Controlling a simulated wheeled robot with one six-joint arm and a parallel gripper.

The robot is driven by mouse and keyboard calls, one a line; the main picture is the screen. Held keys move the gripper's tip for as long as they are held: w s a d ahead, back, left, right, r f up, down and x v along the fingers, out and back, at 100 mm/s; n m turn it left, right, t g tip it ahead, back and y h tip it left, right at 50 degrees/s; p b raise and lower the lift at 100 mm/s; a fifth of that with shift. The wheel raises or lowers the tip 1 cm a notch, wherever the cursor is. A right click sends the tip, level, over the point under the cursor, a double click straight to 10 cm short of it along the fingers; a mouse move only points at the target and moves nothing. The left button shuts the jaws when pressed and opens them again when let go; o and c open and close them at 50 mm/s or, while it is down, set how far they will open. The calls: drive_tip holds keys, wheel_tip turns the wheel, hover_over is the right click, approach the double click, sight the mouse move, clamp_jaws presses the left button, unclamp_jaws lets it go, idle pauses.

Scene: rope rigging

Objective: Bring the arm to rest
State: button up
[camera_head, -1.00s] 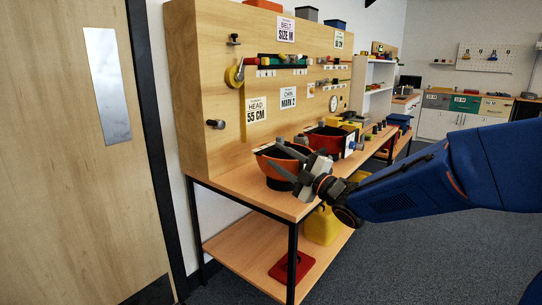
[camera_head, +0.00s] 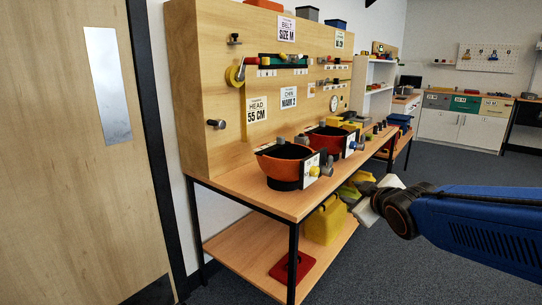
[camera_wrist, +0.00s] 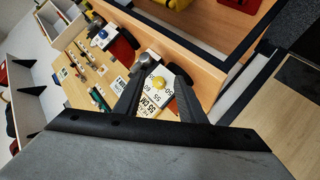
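My gripper (camera_head: 372,200) hangs in the air to the right of the workbench's front edge, at the end of my blue arm. In the wrist view its two dark fingers (camera_wrist: 158,75) stand apart, with nothing held between them. An orange bowl-shaped helmet (camera_head: 276,168) sits on the bench top, with a white scale plate and a knob at its front. The yellow knob (camera_wrist: 158,82) shows in the wrist view beyond the fingers. A red bowl-shaped helmet (camera_head: 325,138) stands behind it, with a blue knob.
The wooden bench (camera_head: 238,183) has a pegboard back with labels, including a HEAD 55 CM card (camera_head: 257,110). A yellow container (camera_head: 325,222) and a red flat item (camera_head: 291,268) lie on the lower shelf. A door (camera_head: 65,190) is at left. Carpet is clear at right.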

drive_tip(key=s+d+f+m+g, duration=0.2)
drive_tip(key=s+f+m+g, duration=0.1)
drive_tip(key=s, duration=0.6)
drive_tip(key=s+d+f+m+g+h, duration=0.1)
drive_tip(key=s+f, duration=0.4)
drive_tip(key=s, duration=0.5)
drive_tip(key=s+d+f+m+g, duration=0.3)
drive_tip(key=s+f+m+g, duration=0.1)
drive_tip(key=s, duration=0.5)
drive_tip(key=shift+s+m+g+h, duration=0.3)
drive_tip(key=shift+m, duration=0.3)
